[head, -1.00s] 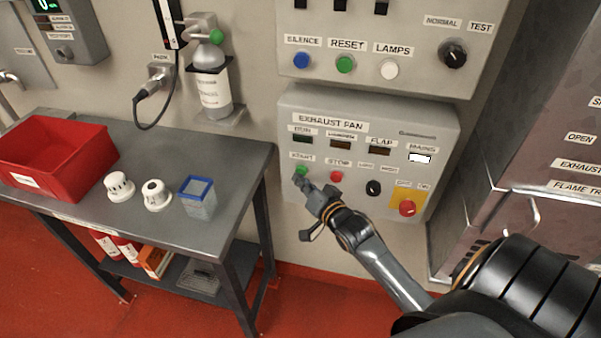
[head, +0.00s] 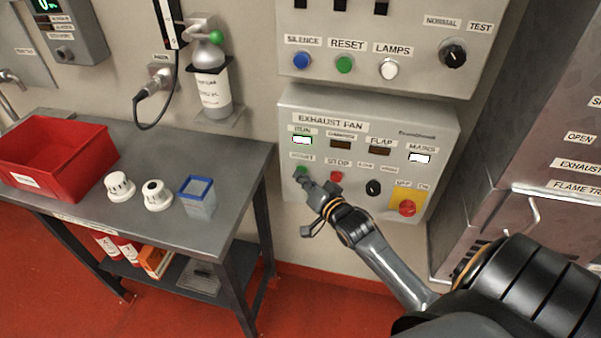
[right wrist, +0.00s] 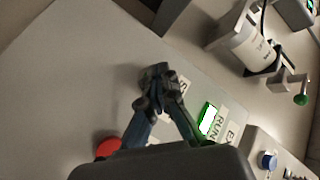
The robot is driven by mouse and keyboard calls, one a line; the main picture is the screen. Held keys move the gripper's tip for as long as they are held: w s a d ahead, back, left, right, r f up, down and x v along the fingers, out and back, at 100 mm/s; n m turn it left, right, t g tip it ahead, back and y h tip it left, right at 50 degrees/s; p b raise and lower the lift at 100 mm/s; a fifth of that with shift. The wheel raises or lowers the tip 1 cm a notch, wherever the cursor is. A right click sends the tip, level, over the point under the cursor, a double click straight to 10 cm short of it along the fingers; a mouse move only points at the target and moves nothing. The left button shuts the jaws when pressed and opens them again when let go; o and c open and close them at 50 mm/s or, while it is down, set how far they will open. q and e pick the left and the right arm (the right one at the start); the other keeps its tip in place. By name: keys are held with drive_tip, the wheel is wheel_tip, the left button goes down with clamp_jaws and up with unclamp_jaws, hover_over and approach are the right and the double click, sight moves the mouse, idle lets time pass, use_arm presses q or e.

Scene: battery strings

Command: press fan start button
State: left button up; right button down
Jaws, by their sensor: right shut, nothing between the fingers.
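The exhaust fan panel (head: 385,118) hangs on the wall, below another control box. Its green start button (head: 301,170) is at the lower left, partly covered by my right gripper. My right gripper (head: 303,180) is shut and empty, its fingertips at the start button; I cannot tell whether they touch it. In the right wrist view the shut fingertips (right wrist: 156,72) hide the button. The RUN lamp (head: 302,140) is lit white-green, and it also shows lit in the right wrist view (right wrist: 208,120). My left gripper is not in view.
The red stop button (head: 336,176) is just right of the gripper. A black knob (head: 373,188) and a red switch on a yellow plate (head: 407,208) are further right. A grey table (head: 150,228) with a red bin (head: 55,158) stands at left.

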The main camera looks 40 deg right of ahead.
drive_tip(key=shift+r, duration=0.1)
idle(0.3)
drive_tip(key=shift+s+a+p, duration=0.65)
drive_tip(key=shift+s+a, duration=0.1)
drive_tip(key=shift+a, duration=0.05)
drive_tip(key=s+a+p, duration=0.2)
drive_tip(key=s+a, duration=0.1)
drive_tip(key=shift+s+a, duration=0.1)
drive_tip(key=shift+a, duration=0.3)
idle(0.6)
